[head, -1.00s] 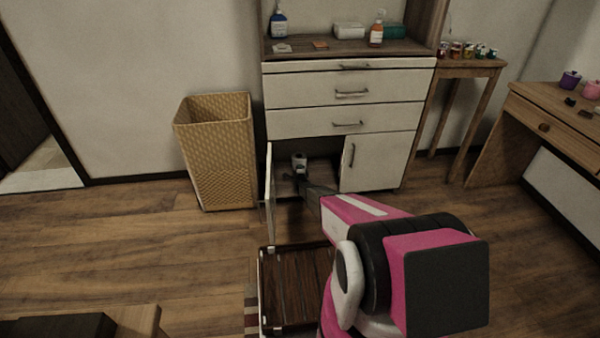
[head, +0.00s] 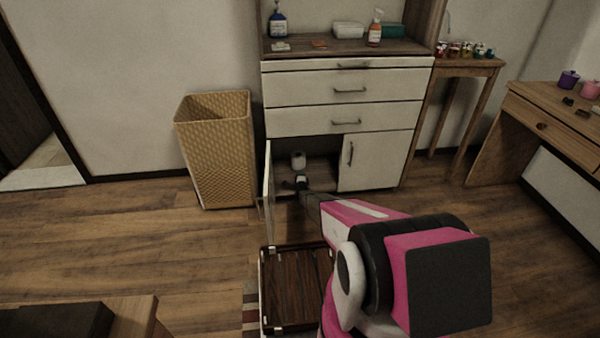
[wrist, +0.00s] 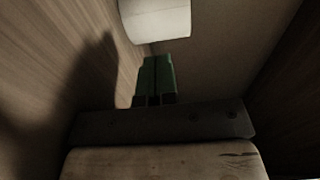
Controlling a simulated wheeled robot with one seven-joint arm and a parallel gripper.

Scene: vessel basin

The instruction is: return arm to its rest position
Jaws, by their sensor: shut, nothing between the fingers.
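My gripper (head: 302,182) is at the open left compartment of the white cabinet (head: 345,90), in front of and apart from a white rounded object (head: 298,160) inside. My pink and black arm reaches toward the cabinet from the lower right. In the wrist view, my gripper's two green fingers (wrist: 153,80) are together with nothing between them. The white object (wrist: 156,20) shows beyond the fingertips, partly cut off by the top edge. What exactly it is cannot be told.
The left cabinet door (head: 267,190) stands open beside my gripper; the right door (head: 376,160) is closed. A wicker basket (head: 216,150) stands left. A dark slatted stool-like piece (head: 296,285) is below the arm. A side table (head: 468,65) and a desk (head: 550,115) stand right.

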